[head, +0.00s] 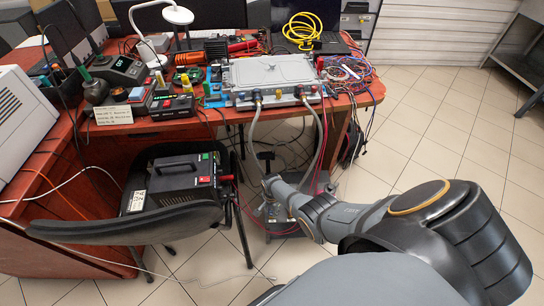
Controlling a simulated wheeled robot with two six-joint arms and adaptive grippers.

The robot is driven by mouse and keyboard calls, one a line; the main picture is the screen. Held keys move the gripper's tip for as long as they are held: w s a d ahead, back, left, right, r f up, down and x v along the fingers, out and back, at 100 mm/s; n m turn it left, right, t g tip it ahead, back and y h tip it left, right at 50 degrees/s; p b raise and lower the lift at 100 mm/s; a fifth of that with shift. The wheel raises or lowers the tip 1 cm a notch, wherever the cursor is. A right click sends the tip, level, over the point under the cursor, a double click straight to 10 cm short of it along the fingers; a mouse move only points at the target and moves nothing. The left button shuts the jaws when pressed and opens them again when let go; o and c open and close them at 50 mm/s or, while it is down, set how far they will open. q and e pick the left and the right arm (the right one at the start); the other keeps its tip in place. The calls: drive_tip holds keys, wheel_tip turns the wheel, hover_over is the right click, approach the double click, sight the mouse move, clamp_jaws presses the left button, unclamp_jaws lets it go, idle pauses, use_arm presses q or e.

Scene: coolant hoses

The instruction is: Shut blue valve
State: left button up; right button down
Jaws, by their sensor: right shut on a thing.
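My right arm comes in from the bottom right, and its gripper (266,208) is low in the middle, below the table edge, at a small dark stand (288,232) on the floor. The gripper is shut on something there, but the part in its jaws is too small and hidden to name. Two grey hoses hang from the front of a grey metal case (272,72) on the table: a left hose (251,142) and a right hose (318,140). They run down toward the stand, where my arm hides part of them. I cannot make out a blue valve for certain. My left gripper is not in view.
A black chair (125,228) holding a dark power unit (182,180) stands left of the gripper. The red table (130,128) is crowded with instruments and cables. Thin red cables (324,150) hang beside the right hose. The tiled floor on the right is clear.

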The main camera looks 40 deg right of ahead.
drive_tip(key=c, duration=1.1)
unclamp_jaws()
wheel_tip(320, 180, up, 12)
